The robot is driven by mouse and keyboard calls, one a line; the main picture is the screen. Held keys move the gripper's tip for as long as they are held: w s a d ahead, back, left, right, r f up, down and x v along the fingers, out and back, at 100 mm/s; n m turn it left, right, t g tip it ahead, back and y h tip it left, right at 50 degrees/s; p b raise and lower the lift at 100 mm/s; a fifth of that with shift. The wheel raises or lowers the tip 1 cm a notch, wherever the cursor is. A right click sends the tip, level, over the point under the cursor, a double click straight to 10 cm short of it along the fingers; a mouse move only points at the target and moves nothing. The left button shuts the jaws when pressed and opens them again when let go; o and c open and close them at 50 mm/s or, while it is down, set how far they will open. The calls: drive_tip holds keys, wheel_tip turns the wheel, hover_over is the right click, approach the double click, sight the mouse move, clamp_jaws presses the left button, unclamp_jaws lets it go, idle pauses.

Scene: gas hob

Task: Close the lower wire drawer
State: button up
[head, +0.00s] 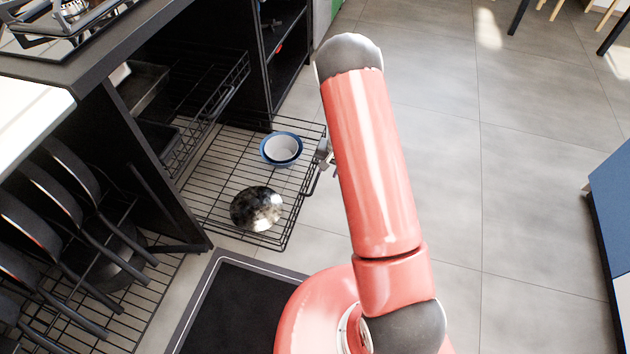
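The lower wire drawer (218,187) is pulled out from the dark cabinet under the hob, low over the floor. A blue-and-white bowl (282,149) and a dark mottled round dish (257,209) sit in it. My gripper (322,163) is at the drawer's right, outer edge, close to its front rail and dark handle (311,182). My red arm hides much of the gripper. I cannot tell whether its fingers are open, shut or touching the handle.
An upper wire drawer (215,103) sits above, further inside the cabinet. The hob (62,22) is at top left. Black pans (70,215) stand in a wire rack at left. A dark mat (238,310) lies in front.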

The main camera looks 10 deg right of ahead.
wheel_tip(320, 180, up, 8)
drive_tip(key=d, duration=0.1)
drive_tip(key=shift+s+d+f+p, duration=0.2)
drive_tip(key=shift+s+p, duration=0.1)
drive_tip(key=shift+s, duration=0.15)
